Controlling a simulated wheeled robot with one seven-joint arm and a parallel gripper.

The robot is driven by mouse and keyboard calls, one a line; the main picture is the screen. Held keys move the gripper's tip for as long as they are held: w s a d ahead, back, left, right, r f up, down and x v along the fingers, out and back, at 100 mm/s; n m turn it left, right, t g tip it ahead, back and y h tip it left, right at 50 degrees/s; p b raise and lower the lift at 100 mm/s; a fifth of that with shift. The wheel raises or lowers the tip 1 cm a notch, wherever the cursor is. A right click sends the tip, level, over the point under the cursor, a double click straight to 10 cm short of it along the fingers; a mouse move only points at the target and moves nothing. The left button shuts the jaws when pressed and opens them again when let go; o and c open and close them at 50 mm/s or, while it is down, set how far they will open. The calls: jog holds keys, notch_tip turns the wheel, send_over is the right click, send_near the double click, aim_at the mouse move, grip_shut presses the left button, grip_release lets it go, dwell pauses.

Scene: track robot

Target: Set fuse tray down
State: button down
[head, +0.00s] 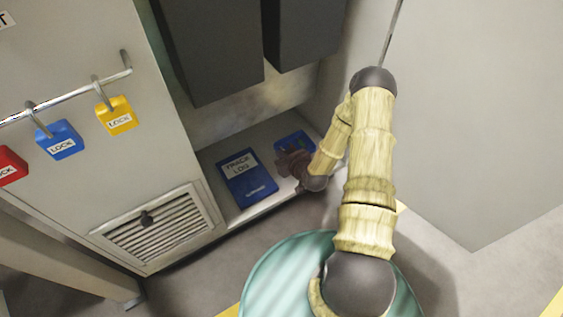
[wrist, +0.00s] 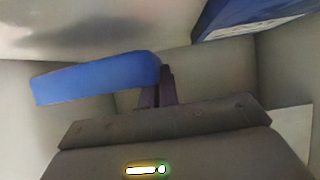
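The fuse tray is a small blue slab (head: 290,142) with a green patch, at the right of the cabinet's low shelf in the head view. In the wrist view the blue tray (wrist: 95,79) shows edge-on, and its right end meets my fingers. My gripper (head: 291,160) reaches in from the right, just in front of the tray. In the wrist view the gripper (wrist: 158,88) has its fingers close together and appears shut on the tray's end. The tray is low over the shelf; I cannot tell whether its underside touches. My gripper hides part of it.
A blue TRACK LOG book (head: 246,177) lies on the shelf (head: 215,158) left of the tray. Dark boxes (head: 205,50) hang above. The cabinet wall stands close on the right. Padlocks (head: 118,116) hang on a rail at left. A teal round surface (head: 285,275) is below.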

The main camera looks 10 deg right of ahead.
jog(key=shift+f+b, duration=1.3)
jog(key=shift+f, duration=0.55)
jog(key=shift+f, duration=0.2)
jog(key=c, duration=1.7)
grip_release()
jog(key=shift+r, duration=0.1)
